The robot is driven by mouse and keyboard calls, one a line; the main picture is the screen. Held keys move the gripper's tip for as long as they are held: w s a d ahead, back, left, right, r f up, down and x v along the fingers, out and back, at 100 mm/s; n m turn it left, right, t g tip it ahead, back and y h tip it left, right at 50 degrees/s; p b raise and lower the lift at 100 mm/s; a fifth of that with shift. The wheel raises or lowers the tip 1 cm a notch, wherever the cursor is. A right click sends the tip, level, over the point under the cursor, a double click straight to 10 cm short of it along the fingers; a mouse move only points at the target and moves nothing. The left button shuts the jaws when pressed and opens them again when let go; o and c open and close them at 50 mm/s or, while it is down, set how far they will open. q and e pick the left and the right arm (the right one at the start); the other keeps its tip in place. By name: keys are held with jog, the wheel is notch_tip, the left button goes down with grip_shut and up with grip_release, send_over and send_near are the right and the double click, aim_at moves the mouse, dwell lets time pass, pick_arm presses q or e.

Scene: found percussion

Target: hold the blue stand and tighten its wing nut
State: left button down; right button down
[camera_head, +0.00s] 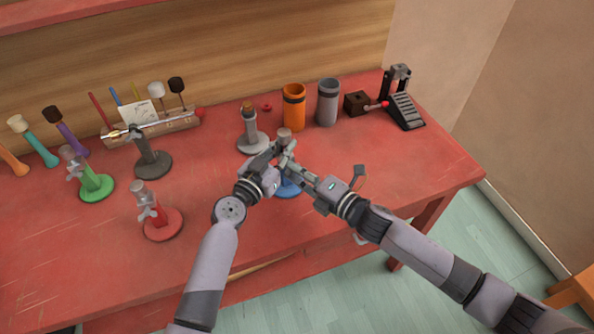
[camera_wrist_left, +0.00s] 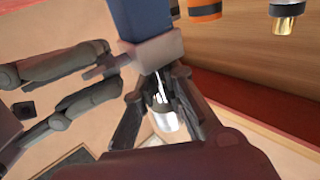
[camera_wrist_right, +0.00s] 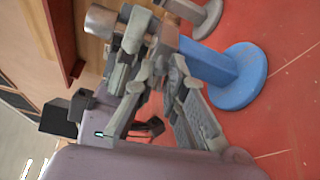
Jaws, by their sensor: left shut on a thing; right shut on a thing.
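The blue stand (camera_head: 288,188) is upright near the table's front edge, its upper part mostly hidden by my grippers. Its round blue base (camera_wrist_right: 238,88) shows in the right wrist view. Its blue post (camera_wrist_left: 140,14) and grey collar (camera_wrist_left: 147,53) show in the left wrist view. My left gripper (camera_head: 277,150) is shut on the stand near its top, around the part beside the collar. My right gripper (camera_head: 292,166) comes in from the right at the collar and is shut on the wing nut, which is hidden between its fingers.
Red (camera_head: 162,225), green (camera_head: 96,187), dark grey (camera_head: 153,164) and light grey (camera_head: 252,142) stands are on the red table (camera_head: 110,255). Behind are an orange cylinder (camera_head: 293,108), a grey cylinder (camera_head: 327,104) and a black pedal (camera_head: 404,108).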

dwell(0.4)
jog(key=c, duration=1.8)
grip_release()
jog(key=v, duration=1.2)
jog(key=shift+r, duration=0.1)
